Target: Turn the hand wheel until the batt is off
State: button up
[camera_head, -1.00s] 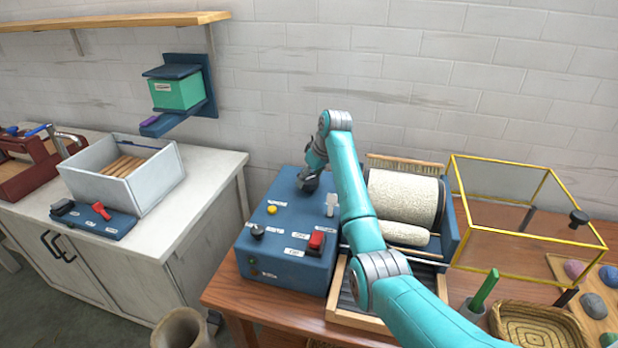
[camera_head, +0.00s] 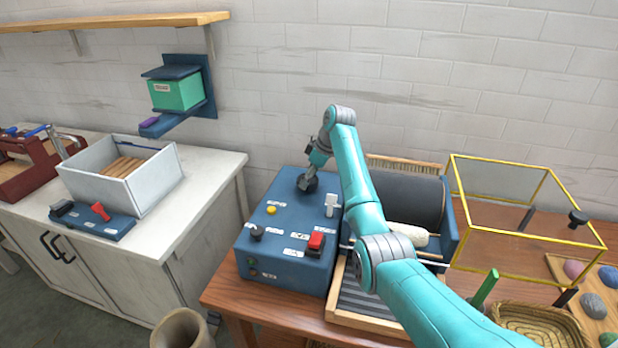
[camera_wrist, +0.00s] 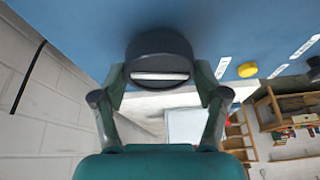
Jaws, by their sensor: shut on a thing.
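My gripper (camera_head: 312,174) is over the back of the blue control box (camera_head: 275,232). In the wrist view, my gripper (camera_wrist: 160,88) has its fingers on either side of a dark round knob (camera_wrist: 158,52) with a white line across it, and is shut on it. The knob (camera_head: 307,184) also shows small in the head view. The large drum (camera_head: 408,197) of the carding machine shows dark and bare, partly behind my arm. A smooth cream roll (camera_head: 412,234) lies in front of it, its left part hidden by my arm.
A red switch (camera_head: 316,240), a yellow button (camera_head: 271,210) and a white upright piece (camera_head: 331,204) are on the box. A slatted tray (camera_head: 360,303) lies in front of the machine. A yellow-framed clear case (camera_head: 530,215) stands to the right.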

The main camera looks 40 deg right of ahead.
jog(key=o, duration=1.2)
jog(key=v, duration=1.2)
jog(key=shift+f, duration=0.1)
